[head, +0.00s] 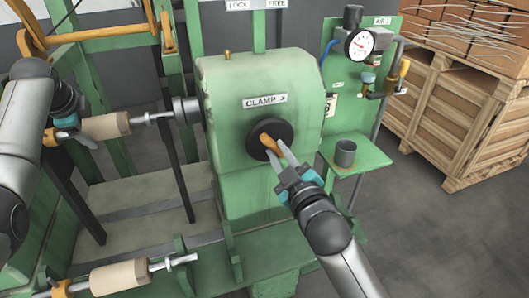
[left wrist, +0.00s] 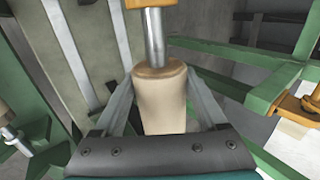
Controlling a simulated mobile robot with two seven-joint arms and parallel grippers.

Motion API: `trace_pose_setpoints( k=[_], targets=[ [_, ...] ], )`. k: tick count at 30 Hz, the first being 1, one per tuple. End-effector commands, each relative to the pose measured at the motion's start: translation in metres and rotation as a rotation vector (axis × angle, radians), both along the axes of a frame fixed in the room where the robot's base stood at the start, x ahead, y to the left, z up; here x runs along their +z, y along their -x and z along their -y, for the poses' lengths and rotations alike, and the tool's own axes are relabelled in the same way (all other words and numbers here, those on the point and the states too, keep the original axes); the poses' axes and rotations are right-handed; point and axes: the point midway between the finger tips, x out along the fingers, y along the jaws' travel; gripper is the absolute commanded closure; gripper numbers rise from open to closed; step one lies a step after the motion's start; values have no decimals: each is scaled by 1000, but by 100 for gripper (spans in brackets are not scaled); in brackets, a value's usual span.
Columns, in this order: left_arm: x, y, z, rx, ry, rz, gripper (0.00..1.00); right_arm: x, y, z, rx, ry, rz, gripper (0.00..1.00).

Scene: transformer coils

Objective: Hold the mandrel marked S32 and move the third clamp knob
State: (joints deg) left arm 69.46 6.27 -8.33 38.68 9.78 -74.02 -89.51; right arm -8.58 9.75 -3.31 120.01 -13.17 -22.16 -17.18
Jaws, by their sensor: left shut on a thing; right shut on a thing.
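A pale wooden mandrel on a steel shaft (head: 106,126) lies almost level left of the green machine; no S32 mark is readable on it. My left gripper (head: 76,132) is shut on it. In the left wrist view the mandrel (left wrist: 160,98) sits between the two fingers. Its shaft end reaches the grey spindle (head: 187,110); I cannot tell how far in it sits. The clamp knob (head: 269,140), an orange bar on a black round hub, is below the CLAMP sign (head: 265,101). My right gripper (head: 274,150) is shut on the orange bar, partly covering it.
A second wooden mandrel (head: 118,278) lies at the lower left. A gauge panel (head: 372,62) with a small shelf and a grey cup (head: 345,153) stands right of the machine. A wooden crate (head: 468,115) is at the far right, with open floor before it.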

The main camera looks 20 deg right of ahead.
Motion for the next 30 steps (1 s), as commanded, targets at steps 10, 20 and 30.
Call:
trace_pose_setpoints(
  k=[10, 20, 30],
  targets=[
    [-1, 0, 10, -13, 16, -2, 100, 0, 0, -5, 10, -210, 2, 100],
    [-1, 0, 10, -12, 15, -3, 100, -1, 0, -6, 11, -209, 0, 100],
    [-2, 0, 10, -13, 14, -3, 100, -2, 0, -6, 10, -208, -2, 100]
  ],
)
